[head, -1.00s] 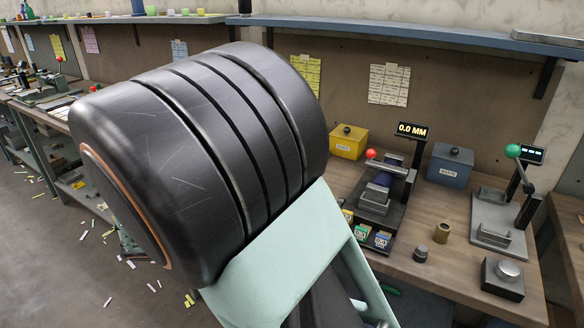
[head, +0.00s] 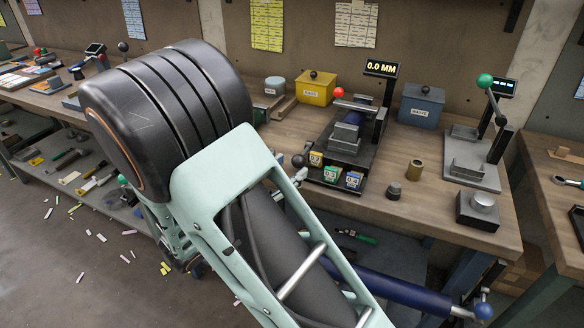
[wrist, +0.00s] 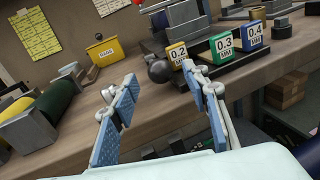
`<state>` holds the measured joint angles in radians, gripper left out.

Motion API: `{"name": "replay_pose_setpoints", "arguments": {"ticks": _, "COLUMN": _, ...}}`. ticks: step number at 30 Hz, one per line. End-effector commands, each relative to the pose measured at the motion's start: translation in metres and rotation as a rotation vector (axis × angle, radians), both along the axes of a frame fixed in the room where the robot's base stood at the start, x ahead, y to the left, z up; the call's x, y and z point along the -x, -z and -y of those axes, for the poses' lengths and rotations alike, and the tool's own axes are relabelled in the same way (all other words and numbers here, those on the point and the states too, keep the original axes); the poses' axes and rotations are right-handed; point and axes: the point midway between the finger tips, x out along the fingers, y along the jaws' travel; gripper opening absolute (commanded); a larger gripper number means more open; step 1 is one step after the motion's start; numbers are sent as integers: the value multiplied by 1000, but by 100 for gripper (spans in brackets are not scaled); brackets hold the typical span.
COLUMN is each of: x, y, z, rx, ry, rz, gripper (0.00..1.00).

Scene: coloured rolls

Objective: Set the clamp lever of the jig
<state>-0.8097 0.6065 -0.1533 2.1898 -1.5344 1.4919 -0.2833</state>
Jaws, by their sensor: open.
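The jig (head: 345,140) is a dark base with grey blocks on the bench, by a display reading 0.0 MM (head: 381,68). A lever with a red ball knob (head: 338,92) lies across its top. A dark ball knob (head: 298,160) sits at its front left corner; the wrist view shows this ball (wrist: 160,71) just beyond my fingertips. I cannot tell which is the clamp lever. Small blocks marked 0.2 (wrist: 177,52), 0.3 (wrist: 223,44) and 0.4 (wrist: 252,37) stand at its front. My gripper (wrist: 160,92) is open and empty, its blue pads apart. My arm mostly hides it in the head view.
A yellow bin (head: 314,88) and a blue waste bin (head: 421,105) stand behind. A green-knobbed device (head: 472,155), a brass cylinder (head: 415,169) and a dark block with a round button (head: 478,210) are to the right. Green and yellow rolls (wrist: 58,102) show at left.

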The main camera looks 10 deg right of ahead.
Motion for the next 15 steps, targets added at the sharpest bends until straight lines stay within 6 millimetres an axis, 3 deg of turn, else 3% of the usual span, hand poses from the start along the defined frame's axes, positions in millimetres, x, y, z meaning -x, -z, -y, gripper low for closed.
{"name": "replay_pose_setpoints", "arguments": {"ticks": 6, "x": -13, "y": 0, "z": 16, "rx": 0, "ry": 1, "rz": 0, "gripper": 43}}
{"name": "replay_pose_setpoints", "arguments": {"ticks": 15, "x": -14, "y": 0, "z": 18, "rx": -1, "ry": 0, "rz": 1, "gripper": 43}}
